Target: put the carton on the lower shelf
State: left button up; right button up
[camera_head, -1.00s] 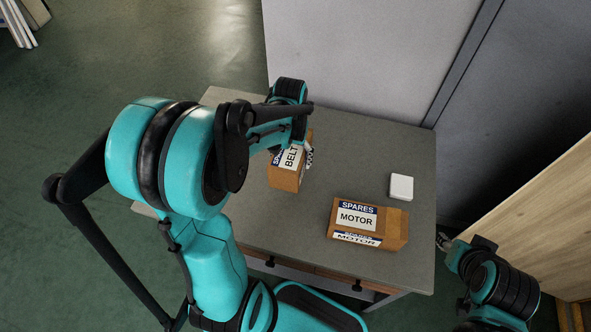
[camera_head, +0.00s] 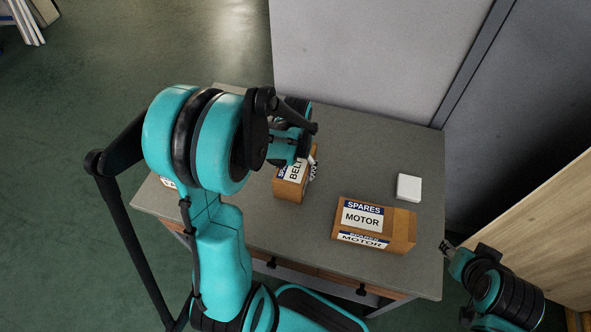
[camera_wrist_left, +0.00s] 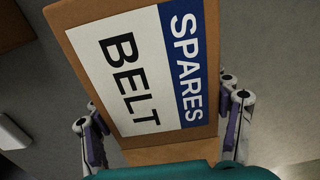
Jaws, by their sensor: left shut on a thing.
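A brown carton labelled SPARES BELT (camera_head: 288,188) is at the middle of the grey table (camera_head: 240,222). Its label fills much of the left wrist view (camera_wrist_left: 140,70). My left gripper (camera_head: 312,168) is shut on this carton, with a finger at each side in the left wrist view (camera_wrist_left: 160,127). I cannot tell whether the carton touches the table. A second carton, labelled SPARES MOTOR (camera_head: 400,232), lies to its right. My right gripper (camera_head: 446,247) is beside the table's right edge; its fingers are too small to read. I cannot make out the lower shelf.
A small white block (camera_head: 409,187) lies behind the MOTOR carton. Another labelled item (camera_head: 168,183) is mostly hidden behind my left arm. A pale panel (camera_head: 365,60) stands behind the table, and a wooden panel (camera_head: 550,235) stands at right. The table's back right is clear.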

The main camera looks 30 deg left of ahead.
pick_arm(q)
jog(key=o, duration=1.7)
jog(key=shift+f, duration=0.15)
jog(key=shift+c, duration=0.2)
jog(key=shift+o, duration=1.1)
